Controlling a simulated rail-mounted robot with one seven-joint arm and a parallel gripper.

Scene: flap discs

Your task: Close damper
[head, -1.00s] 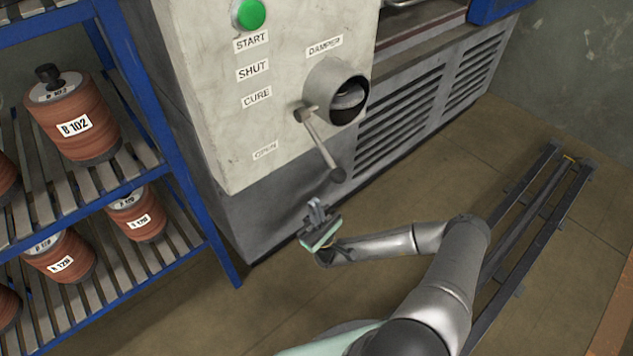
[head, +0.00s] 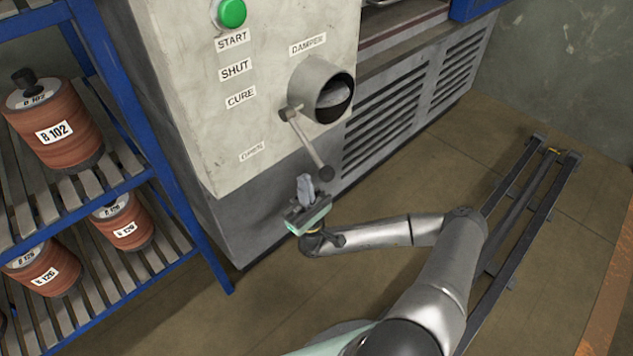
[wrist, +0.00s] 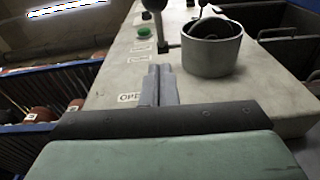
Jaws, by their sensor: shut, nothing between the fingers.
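The damper is a round grey duct collar (head: 322,92) under the DAMPER label on the pale control panel, with a dark opening and a disc inside. Its lever (head: 307,138) runs from a pivot at the collar's lower left down and right to a dark knob (head: 326,172). My gripper (head: 304,180) is shut and empty, pointing up just left of and slightly below the knob; I cannot tell whether they touch. In the wrist view the shut fingers (wrist: 158,84) stand before the panel, with the collar (wrist: 211,50) to the right and a dark-knobbed rod (wrist: 159,20) beyond.
The panel has a green START button (head: 231,13) and SHUT (head: 235,69), CURE (head: 240,97) and OPEN (head: 252,151) labels. A blue rack (head: 190,225) with brown discs stands at left. A floor rail (head: 530,210) lies at right.

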